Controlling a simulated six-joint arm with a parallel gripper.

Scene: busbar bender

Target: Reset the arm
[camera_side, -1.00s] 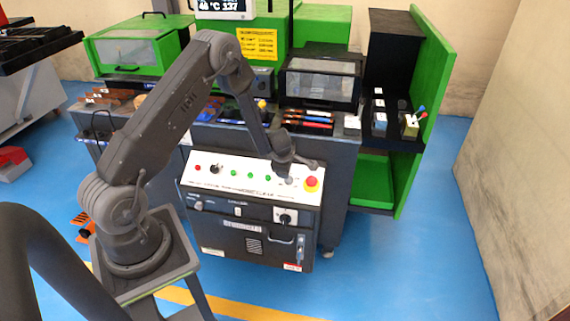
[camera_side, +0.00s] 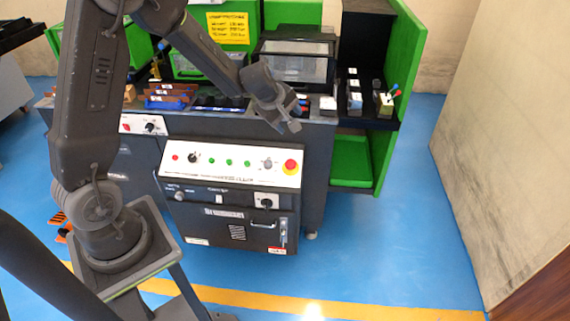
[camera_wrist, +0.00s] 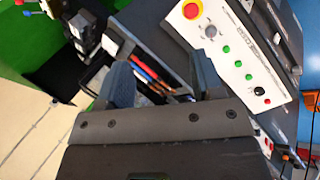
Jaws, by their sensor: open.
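My gripper (camera_side: 290,118) is raised above the back edge of the white control panel (camera_side: 232,176), in front of the bench. It is apart from the panel. In the wrist view my gripper (camera_wrist: 162,80) shows two dark fingers spread apart with nothing held between them. The panel has a red emergency button (camera_side: 290,166) on a yellow ring, a grey knob (camera_side: 267,163), several green buttons and a black selector knob (camera_side: 194,157). The panel also shows at the upper right of the wrist view (camera_wrist: 232,52).
A dark clear-windowed box (camera_side: 297,58) stands on the bench behind my gripper. A black shelf with small levers (camera_side: 384,103) and a green side wall (camera_side: 405,60) stand to the right. Blue floor (camera_side: 385,230) is clear at the right and front.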

